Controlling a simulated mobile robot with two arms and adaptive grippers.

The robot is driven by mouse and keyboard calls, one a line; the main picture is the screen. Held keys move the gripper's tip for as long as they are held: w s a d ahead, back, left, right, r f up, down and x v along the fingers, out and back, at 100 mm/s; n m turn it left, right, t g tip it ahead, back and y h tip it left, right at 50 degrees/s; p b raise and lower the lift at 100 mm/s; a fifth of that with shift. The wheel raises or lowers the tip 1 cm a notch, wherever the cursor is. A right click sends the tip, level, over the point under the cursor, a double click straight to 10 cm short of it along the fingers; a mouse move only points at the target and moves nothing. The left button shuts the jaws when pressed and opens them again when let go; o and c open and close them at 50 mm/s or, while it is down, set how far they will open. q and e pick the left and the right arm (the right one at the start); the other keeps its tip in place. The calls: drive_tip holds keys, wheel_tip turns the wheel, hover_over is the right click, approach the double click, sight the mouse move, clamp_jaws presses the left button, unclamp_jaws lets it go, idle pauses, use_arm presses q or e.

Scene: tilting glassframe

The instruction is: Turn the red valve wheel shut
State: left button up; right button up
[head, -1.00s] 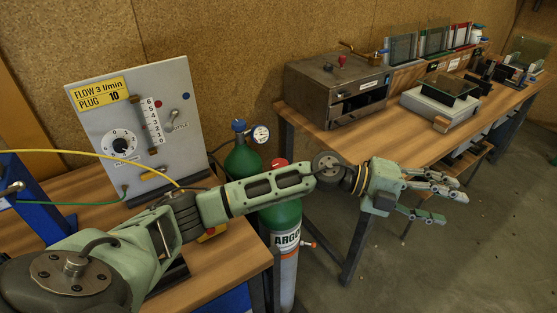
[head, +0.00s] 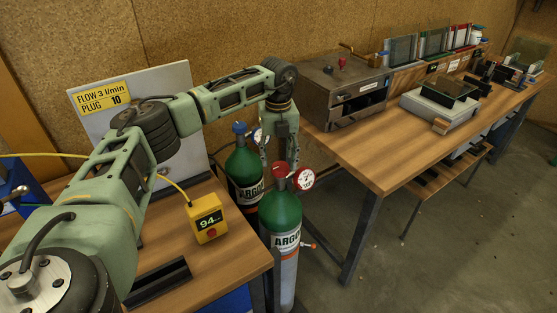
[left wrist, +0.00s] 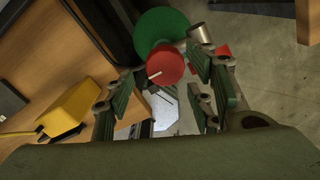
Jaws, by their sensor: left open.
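The red valve wheel (head: 280,171) sits on top of the front green gas cylinder (head: 281,213), which carries an ARGON label. My left gripper (head: 279,153) points down just above the wheel, with its fingers spread. In the left wrist view the red wheel (left wrist: 165,64) shows between the open fingers of the left gripper (left wrist: 168,80), towards their far end. I cannot tell whether a finger touches it. A pressure gauge (head: 304,180) is on the cylinder's right side. My right gripper is not in view.
A second green cylinder (head: 243,168) with a blue wheel (head: 239,128) stands close behind on the left. A yellow box reading 94 (head: 207,219) sits on the left bench. The right bench (head: 380,165) holds a metal oven (head: 335,93) and glass frames.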

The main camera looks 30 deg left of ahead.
sight(280, 169)
use_arm(q)
wheel_tip(280, 169, down, 2)
drive_tip(key=shift+f, duration=0.35)
drive_tip(key=shift+d, duration=0.1)
drive_tip(key=c, duration=1)
drive_tip(key=shift+c, duration=0.2)
